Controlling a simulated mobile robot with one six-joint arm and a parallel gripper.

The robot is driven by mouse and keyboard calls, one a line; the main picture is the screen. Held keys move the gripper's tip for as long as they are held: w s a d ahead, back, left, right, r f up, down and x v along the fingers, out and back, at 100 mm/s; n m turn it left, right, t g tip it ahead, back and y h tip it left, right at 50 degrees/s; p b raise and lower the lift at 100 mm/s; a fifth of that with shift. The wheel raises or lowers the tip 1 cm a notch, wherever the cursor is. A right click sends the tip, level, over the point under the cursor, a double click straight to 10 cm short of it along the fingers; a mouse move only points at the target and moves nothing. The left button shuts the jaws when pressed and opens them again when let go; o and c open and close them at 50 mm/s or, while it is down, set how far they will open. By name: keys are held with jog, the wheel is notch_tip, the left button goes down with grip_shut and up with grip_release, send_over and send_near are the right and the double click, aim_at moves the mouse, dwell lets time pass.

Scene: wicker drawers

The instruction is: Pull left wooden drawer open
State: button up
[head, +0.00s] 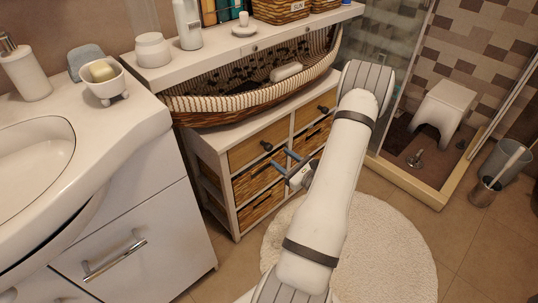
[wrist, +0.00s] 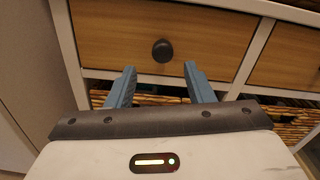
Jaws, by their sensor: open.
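The left wooden drawer (head: 243,153) is a light wood front in the top row of the white cabinet and looks shut. Its dark round knob (head: 266,145) is near the middle of the front. In the wrist view the drawer (wrist: 112,38) fills the upper part, with the knob (wrist: 163,50) just beyond the fingertips and roughly centred between them. My gripper (head: 281,158) is open, with two blue fingers pointing at the cabinet. In the wrist view my gripper (wrist: 159,70) holds nothing, and the fingers do not touch the knob as far as I can see.
A right wooden drawer (head: 318,107) sits beside it, with wicker drawers (head: 256,179) below. A large striped basket (head: 215,108) rests on the cabinet top. A white vanity (head: 150,240) stands close on the left. A round rug (head: 395,245) covers the floor in front.

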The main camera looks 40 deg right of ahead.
aim_at(271, 149)
jog(key=w+b, duration=0.1)
jog(key=w, duration=0.6)
jog(key=shift+w+a, duration=0.15)
jog(key=shift+a, duration=0.05)
jog(key=shift+c, duration=0.5)
